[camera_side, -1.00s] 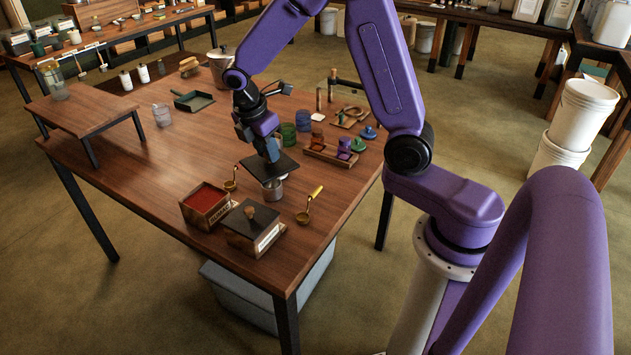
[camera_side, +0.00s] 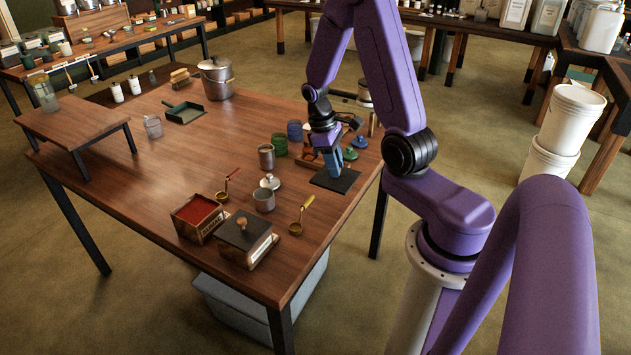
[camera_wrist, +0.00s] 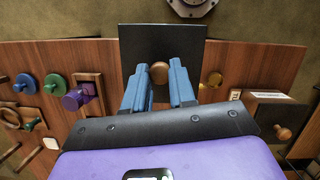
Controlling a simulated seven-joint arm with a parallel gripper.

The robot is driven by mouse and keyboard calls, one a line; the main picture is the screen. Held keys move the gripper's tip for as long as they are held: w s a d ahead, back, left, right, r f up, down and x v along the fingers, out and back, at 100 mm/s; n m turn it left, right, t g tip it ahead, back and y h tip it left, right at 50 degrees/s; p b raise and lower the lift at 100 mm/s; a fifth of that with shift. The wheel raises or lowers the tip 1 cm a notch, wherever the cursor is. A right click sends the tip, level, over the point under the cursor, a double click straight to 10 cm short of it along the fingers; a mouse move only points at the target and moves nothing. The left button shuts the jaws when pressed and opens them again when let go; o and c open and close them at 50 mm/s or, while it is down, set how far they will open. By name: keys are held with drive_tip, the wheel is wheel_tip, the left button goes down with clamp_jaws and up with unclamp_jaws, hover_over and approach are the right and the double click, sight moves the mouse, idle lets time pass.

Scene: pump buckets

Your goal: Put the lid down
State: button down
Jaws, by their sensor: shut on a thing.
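The lid is a flat black square plate (camera_side: 335,180) with a round wooden knob (camera_wrist: 159,73). My gripper (camera_side: 331,168) is shut on the knob, with a blue finger on each side of it in the wrist view (camera_wrist: 159,88). The lid is level, at the right edge of the table; I cannot tell whether it touches the wood. In the wrist view the lid (camera_wrist: 162,42) overlaps the table edge and the floor beyond. An open box of red powder (camera_side: 197,213) stands at the front of the table.
A second box with a black knobbed lid (camera_side: 246,238) stands beside the red one. A grey cup (camera_side: 264,201), brass scoops (camera_side: 297,227) and green and blue jars (camera_side: 279,144) are near. Small coloured knobbed pieces (camera_wrist: 77,97) lie left in the wrist view.

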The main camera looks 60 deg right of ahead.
drive_tip(key=w+d+f, duration=0.1)
drive_tip(key=w+f, duration=0.1)
drive_tip(key=w+d+f, duration=0.2)
drive_tip(key=w+f, duration=0.1)
drive_tip(key=w+d+f, duration=0.1)
drive_tip(key=w+f, duration=0.2)
drive_tip(key=shift+d, duration=0.15)
drive_tip(key=shift+f, duration=1.4)
drive_tip(key=shift+f, duration=0.15)
drive_tip(key=c, duration=0.9)
unclamp_jaws()
drive_tip(key=shift+c, duration=0.2)
